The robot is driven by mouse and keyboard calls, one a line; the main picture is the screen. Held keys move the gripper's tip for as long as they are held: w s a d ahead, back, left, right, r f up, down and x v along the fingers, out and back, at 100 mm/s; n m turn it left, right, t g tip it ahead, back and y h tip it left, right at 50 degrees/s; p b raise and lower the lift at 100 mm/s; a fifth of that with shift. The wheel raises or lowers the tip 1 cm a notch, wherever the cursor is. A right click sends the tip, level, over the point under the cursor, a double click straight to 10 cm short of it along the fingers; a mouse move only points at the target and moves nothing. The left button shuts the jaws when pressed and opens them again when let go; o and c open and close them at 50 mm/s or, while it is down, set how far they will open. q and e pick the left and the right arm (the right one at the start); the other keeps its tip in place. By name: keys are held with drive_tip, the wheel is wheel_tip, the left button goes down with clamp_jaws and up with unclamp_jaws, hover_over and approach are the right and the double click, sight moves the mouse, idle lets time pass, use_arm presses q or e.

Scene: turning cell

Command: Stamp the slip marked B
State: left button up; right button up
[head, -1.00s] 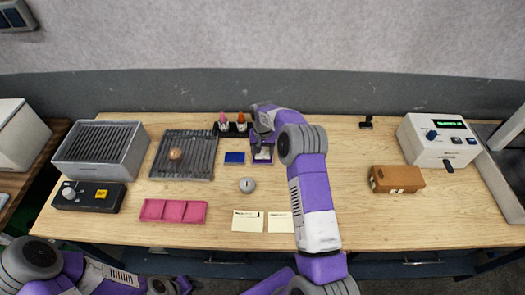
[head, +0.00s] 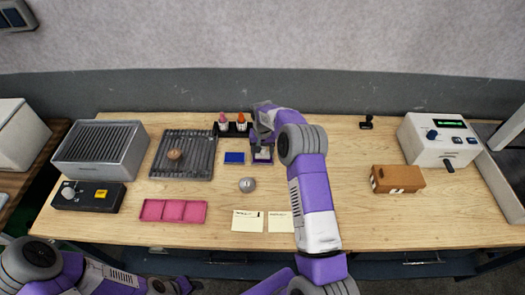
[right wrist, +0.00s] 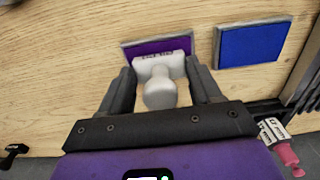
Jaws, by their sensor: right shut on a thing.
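My right gripper (right wrist: 160,88) is shut on the handle of a white stamp (right wrist: 160,75). The stamp's face end is at a purple ink pad (right wrist: 128,50); I cannot tell whether it presses on the pad or hovers just over it. In the head view my right gripper (head: 262,150) is at the back middle of the table. Two pale slips, a left one (head: 247,226) and a right one (head: 281,226), lie flat near the front edge. Their marks are too small to read. My left gripper (head: 170,287) is low at the front left, its jaws unclear.
A blue pad (head: 234,158) lies just left of the purple one. Ink bottles (head: 241,120) stand behind. A grey knob-like object (head: 247,184) lies between pads and slips. A pink tray (head: 173,211) is left, a brown box (head: 398,179) right. Table around the slips is clear.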

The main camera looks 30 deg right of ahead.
idle(0.4)
drive_tip(key=shift+r+p, duration=1.9)
drive_tip(key=shift+r, duration=1.6)
drive_tip(key=shift+f, duration=0.1)
